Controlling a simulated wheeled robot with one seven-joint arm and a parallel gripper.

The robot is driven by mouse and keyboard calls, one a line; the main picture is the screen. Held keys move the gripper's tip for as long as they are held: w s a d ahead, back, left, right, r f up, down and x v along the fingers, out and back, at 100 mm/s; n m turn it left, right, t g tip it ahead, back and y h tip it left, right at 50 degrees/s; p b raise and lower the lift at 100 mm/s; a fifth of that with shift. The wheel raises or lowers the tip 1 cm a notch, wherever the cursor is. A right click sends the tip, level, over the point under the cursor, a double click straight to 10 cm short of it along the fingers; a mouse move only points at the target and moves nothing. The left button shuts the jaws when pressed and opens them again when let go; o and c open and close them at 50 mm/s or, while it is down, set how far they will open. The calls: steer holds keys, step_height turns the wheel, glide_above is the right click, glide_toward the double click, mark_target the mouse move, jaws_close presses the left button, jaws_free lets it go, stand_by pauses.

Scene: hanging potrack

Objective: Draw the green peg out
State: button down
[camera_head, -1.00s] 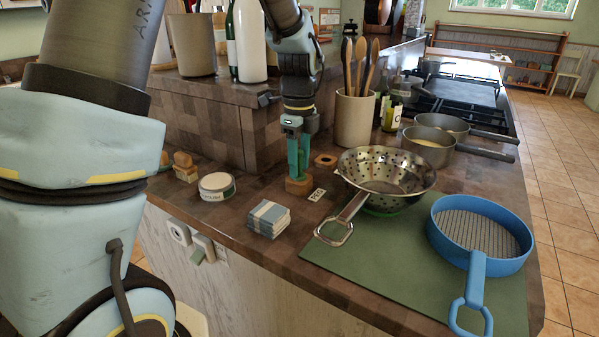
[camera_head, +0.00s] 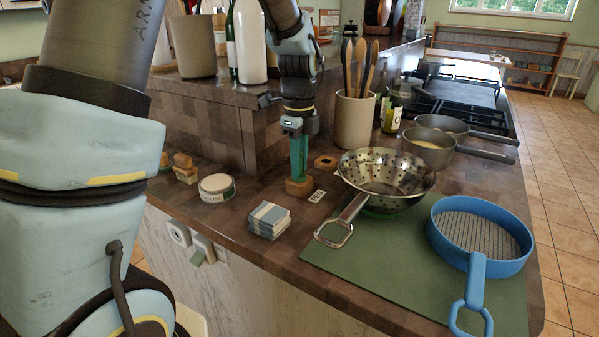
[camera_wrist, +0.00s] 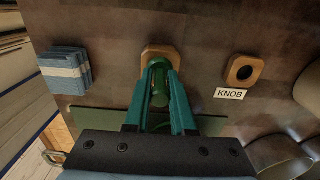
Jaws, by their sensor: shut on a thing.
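The green peg (camera_wrist: 160,88) shows in the wrist view between the teal fingers of my gripper (camera_wrist: 160,97), which is shut on it. The peg stands at a wooden block (camera_wrist: 161,52); how deep it sits in the block cannot be told. In the head view my gripper (camera_head: 298,172) points straight down just above the same block (camera_head: 299,187), and its fingers mostly hide the peg.
A second wooden block (camera_wrist: 244,70) with an empty hole and a KNOB label (camera_wrist: 229,94) lies to the right. A stack of blue-grey cloths (camera_head: 268,219), a round tin (camera_head: 217,187), a steel colander (camera_head: 386,175) and a utensil crock (camera_head: 354,120) stand around.

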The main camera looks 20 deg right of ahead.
steer(key=shift+r+p, duration=0.5)
steer(key=shift+r, duration=0.1)
stand_by(0.3)
steer(key=shift+r+p, duration=1.55)
steer(key=shift+r, duration=0.3)
